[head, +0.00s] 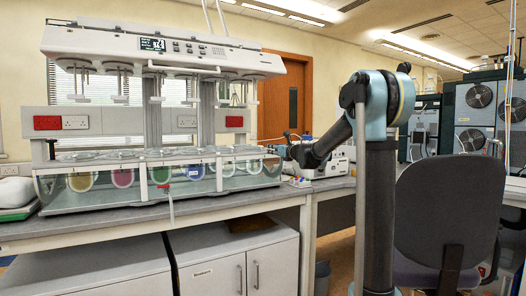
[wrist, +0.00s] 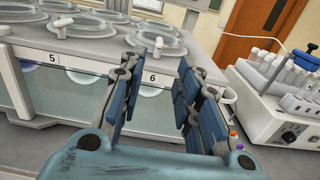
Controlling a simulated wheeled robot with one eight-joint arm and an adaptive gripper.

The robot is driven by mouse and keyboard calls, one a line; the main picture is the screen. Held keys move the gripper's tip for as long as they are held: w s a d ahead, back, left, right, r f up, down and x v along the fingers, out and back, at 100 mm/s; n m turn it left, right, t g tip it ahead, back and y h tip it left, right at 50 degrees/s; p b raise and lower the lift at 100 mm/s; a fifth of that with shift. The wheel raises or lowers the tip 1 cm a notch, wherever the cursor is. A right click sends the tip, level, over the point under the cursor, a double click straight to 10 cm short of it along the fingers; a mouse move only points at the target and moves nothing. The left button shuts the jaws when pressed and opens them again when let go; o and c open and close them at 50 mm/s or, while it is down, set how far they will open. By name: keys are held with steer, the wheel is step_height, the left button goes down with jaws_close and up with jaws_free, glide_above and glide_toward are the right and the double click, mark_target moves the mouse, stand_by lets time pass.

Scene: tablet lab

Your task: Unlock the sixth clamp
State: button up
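The sixth clamp (wrist: 158,47) is a small white knob at the front rim of the vessel position labelled 6, on the grey top of the bath (head: 160,190). In the wrist view it shows between and beyond the fingers of my gripper (wrist: 162,68). My gripper is open, with dark blue padded fingers spread either side of the label 6 and nothing between them. In the head view my gripper (head: 284,151) is small and dark at the bath's right end; the sixth clamp is too small to make out there. I cannot tell whether the fingers touch the bath.
The fifth clamp (wrist: 60,23), a similar white knob, stands to the left by label 5. An instrument with a tube rack (wrist: 278,75) stands close on the right. Small coloured caps (wrist: 236,140) lie beside the right finger. A chair (head: 442,215) stands right of my arm.

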steer(key=x, duration=1.2)
steer(key=shift+a, duration=0.15)
jaws_close()
